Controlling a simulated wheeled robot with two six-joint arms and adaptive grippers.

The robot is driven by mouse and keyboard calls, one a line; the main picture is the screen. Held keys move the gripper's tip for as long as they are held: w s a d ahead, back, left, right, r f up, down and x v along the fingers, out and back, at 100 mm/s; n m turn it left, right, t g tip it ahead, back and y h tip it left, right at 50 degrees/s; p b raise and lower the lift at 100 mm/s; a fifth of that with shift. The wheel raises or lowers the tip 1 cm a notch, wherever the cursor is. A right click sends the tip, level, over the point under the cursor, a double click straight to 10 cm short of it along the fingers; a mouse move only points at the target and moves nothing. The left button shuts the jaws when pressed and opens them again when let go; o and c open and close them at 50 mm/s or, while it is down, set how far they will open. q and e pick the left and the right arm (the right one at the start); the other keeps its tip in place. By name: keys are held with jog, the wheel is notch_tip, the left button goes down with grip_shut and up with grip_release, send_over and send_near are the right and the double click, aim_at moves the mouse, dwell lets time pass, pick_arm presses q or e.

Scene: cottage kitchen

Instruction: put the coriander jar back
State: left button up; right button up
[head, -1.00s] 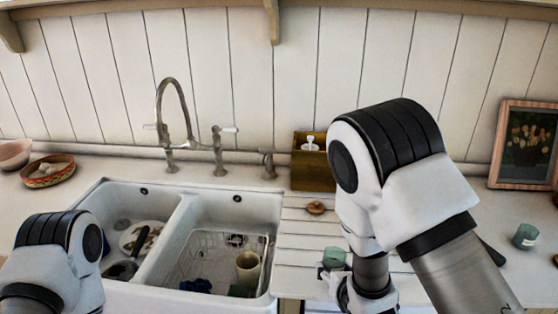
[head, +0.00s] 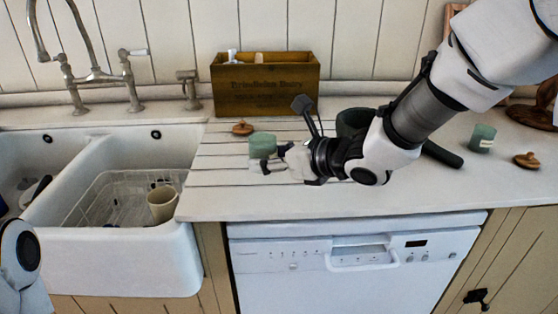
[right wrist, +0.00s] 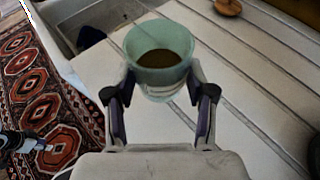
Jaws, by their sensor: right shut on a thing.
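A pale green, open-topped jar (head: 262,145) is above the ribbed draining board right of the sink. In the right wrist view the jar (right wrist: 160,58) is upright between my fingers, with brown contents and no lid on. My right gripper (head: 274,162) is shut on it; its fingers (right wrist: 160,100) touch both sides. A similar green jar (head: 482,138) with a pale label stands on the counter at the right. I cannot read which one is coriander. A round wooden lid (head: 243,128) lies behind the held jar, and another (head: 527,160) lies by the far jar.
A wooden box (head: 265,85) stands against the back wall. A dark pan (head: 355,122) sits behind my right wrist, its handle pointing right. The sink (head: 130,240) holds a wire rack and a beige cup (head: 162,204). The dishwasher (head: 350,262) is below the counter. The front counter strip is clear.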

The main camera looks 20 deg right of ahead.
jog(key=w+d+p, duration=0.1)
jog(key=w+d, duration=0.1)
jog(key=w, duration=0.2)
jog(key=w+d+p, duration=0.2)
jog(key=w, duration=0.3)
jog(key=w+d+f+p, duration=0.1)
jog(key=w+d, duration=0.1)
jog(key=w, duration=0.2)
jog(key=shift+w, duration=0.15)
jog(key=shift+w+d+f, duration=0.1)
jog(key=shift+w+f, duration=0.15)
notch_tip(320, 180, down, 3)
jog(key=shift+r, duration=0.15)
jog(key=shift+f, duration=0.35)
jog(key=shift+f, duration=0.1)
jog(key=o, duration=1.2)
